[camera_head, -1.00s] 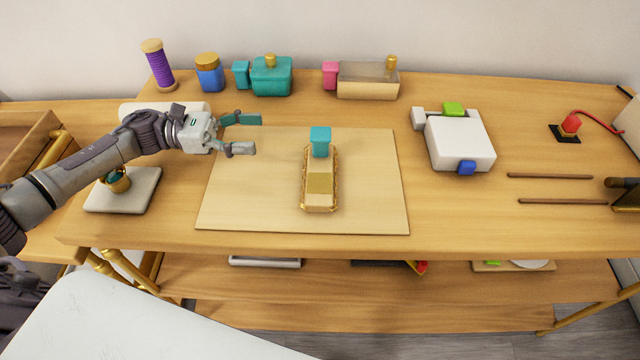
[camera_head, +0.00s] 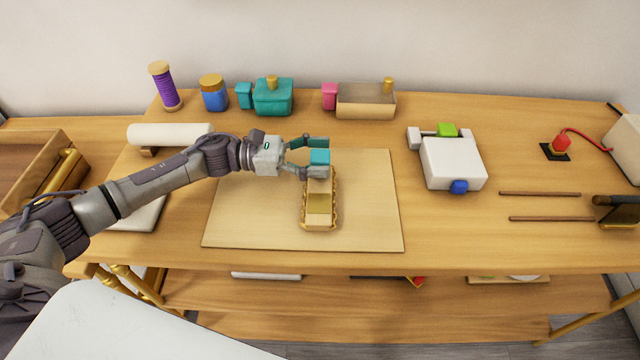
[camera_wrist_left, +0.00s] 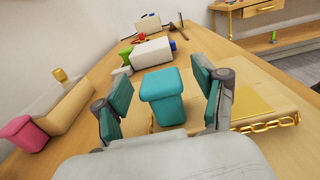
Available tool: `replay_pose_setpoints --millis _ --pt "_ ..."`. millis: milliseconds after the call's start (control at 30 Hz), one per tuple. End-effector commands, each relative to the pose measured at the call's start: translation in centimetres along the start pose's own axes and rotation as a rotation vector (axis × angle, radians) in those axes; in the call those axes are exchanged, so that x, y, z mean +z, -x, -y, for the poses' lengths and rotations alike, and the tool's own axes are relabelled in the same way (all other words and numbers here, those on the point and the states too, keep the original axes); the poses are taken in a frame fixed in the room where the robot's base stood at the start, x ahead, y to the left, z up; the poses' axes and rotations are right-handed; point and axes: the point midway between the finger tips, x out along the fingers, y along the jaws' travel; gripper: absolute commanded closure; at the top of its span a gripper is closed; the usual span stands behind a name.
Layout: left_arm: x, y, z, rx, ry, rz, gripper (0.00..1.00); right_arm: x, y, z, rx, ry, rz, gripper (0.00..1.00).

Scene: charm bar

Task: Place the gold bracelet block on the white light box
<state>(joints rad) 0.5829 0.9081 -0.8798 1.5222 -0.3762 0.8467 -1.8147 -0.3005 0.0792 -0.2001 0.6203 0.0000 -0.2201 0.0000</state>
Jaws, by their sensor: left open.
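The gold bracelet block (camera_head: 318,205), a pale block edged with a gold chain, lies on the thin wooden board in mid-table. A teal knob (camera_head: 319,157) stands at its far end. My left gripper (camera_head: 318,156) is open around the teal knob. In the left wrist view the teal knob (camera_wrist_left: 163,96) sits between the two open fingers, and the gold chain (camera_wrist_left: 265,125) shows to the right. The white light box (camera_head: 452,162), with a green piece and a blue knob, stands to the right of the board. My right gripper is not in view.
The wooden board (camera_head: 240,225) has free room around the block. A teal box (camera_head: 272,98), a beige box (camera_head: 365,102), a blue jar (camera_head: 214,94) and a purple spool (camera_head: 165,88) line the back. Two brown sticks (camera_head: 540,194) lie right of the light box.

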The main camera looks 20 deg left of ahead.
Motion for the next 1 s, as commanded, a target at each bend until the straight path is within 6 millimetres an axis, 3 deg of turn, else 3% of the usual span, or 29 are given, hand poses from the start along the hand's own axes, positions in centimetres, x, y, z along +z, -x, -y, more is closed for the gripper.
replay_pose_setpoints --millis 267,700,1000 --pt "-0.07 -0.44 0.01 0.000 0.000 -0.001 0.29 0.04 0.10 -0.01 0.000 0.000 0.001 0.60" --pt "-0.05 -0.41 0.01 0.000 0.000 0.000 1.00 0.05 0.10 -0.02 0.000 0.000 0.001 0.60" --pt "0.02 -0.41 0.00 0.000 0.000 0.001 1.00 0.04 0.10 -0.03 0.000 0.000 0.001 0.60"
